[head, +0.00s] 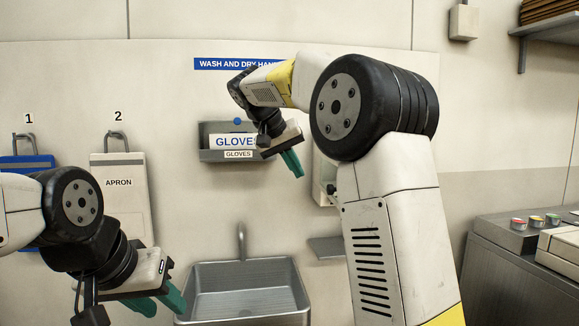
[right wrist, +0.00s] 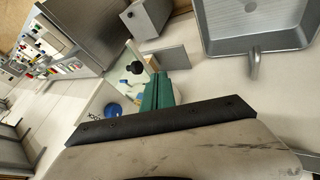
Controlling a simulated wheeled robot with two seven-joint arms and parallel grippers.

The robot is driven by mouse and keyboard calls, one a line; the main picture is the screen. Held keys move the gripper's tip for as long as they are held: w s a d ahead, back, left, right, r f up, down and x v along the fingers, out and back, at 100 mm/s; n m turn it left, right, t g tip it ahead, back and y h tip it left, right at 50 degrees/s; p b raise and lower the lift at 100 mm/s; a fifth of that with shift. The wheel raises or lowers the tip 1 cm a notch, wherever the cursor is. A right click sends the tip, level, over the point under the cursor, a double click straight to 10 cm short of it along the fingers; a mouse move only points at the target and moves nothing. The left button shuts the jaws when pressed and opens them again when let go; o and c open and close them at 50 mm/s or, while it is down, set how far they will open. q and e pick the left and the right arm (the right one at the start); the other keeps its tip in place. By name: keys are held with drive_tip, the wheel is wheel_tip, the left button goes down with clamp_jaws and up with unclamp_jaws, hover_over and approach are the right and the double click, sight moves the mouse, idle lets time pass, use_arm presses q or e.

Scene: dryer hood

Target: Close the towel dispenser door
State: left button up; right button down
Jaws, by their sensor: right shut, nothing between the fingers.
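A pale wall-mounted box (head: 323,178), which looks like the towel dispenser, shows beside my right arm in the head view. My arm covers much of it, and I cannot tell how far its door stands open. My right gripper (head: 293,163) is shut and empty, left of this box and in front of the gloves holder. Its green fingers also show in the right wrist view (right wrist: 158,90), near a dark round knob (right wrist: 136,75) and a pale panel; contact is unclear. My left gripper (head: 158,302) is open and empty at lower left, by the sink.
The gloves holder (head: 220,155) hangs behind my right gripper. A metal sink (head: 243,275) stands below, with a small grey shelf (head: 325,246) to its right. Aprons (head: 120,205) hang at left. A grey machine (head: 505,260) with coloured buttons stands at right.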

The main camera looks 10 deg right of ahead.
drive_tip(key=w+d+f, duration=0.2)
drive_tip(key=d+f, duration=0.3)
drive_tip(key=d, duration=0.2)
drive_tip(key=shift+w, duration=0.15)
drive_tip(key=shift+d, duration=0.1)
